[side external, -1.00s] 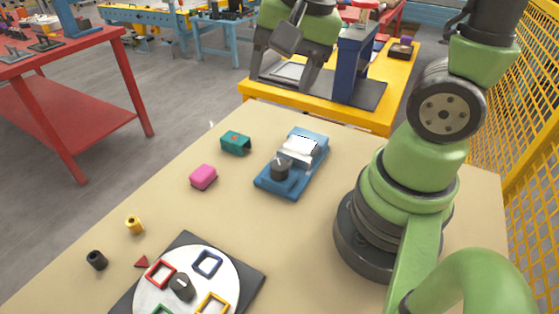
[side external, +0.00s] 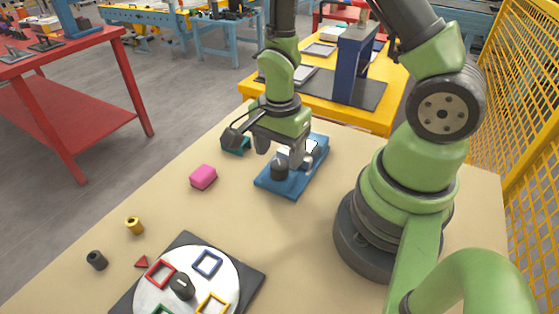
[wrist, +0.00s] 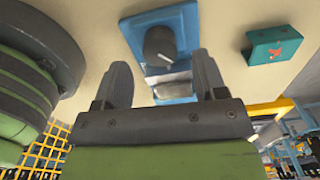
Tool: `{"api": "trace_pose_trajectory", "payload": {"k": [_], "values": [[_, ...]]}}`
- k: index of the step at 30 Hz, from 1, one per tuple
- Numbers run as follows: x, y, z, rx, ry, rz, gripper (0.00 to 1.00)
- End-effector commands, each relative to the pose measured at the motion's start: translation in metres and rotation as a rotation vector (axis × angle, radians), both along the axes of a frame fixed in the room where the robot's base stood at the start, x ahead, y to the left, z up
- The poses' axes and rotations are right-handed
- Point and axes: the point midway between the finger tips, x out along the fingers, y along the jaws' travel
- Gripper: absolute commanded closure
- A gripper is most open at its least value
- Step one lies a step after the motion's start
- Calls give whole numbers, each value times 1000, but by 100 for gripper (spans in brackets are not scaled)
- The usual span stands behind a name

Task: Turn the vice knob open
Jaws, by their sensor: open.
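The vice is a blue block (side external: 277,187) on the tan table, with a pale metal jaw part and a dark round knob (side external: 279,169) at its near end. In the wrist view the knob (wrist: 160,44) shows a pale pointer line, and the blue vice base (wrist: 182,21) lies around it. My gripper (side external: 277,153) points down over the vice, and in the wrist view its two fingers (wrist: 163,80) are spread apart with nothing between them. The knob lies ahead of the fingertips there, apart from them. My gripper hides part of the vice in the side view.
A teal bracket (wrist: 276,52) with a red mark stands beside the vice, partly hidden by my gripper in the side view. A pink block (side external: 203,177) lies to the left. A white round board (side external: 206,289) with coloured frames and a knob sits at the front. Bare table lies between.

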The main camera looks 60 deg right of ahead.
Motion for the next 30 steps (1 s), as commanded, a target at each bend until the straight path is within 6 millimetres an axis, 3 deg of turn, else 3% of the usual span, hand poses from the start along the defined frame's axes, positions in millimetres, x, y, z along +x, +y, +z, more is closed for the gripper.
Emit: {"api": "trace_pose_trajectory", "payload": {"k": [8, 19, 25, 30], "values": [[0, 0, -27, 0, 2, 1, 35], [0, 0, -31, 0, -1, 0, 35], [0, 0, -31, 0, -1, 0, 81], [0, 0, -31, 0, -1, 3, 84]]}}
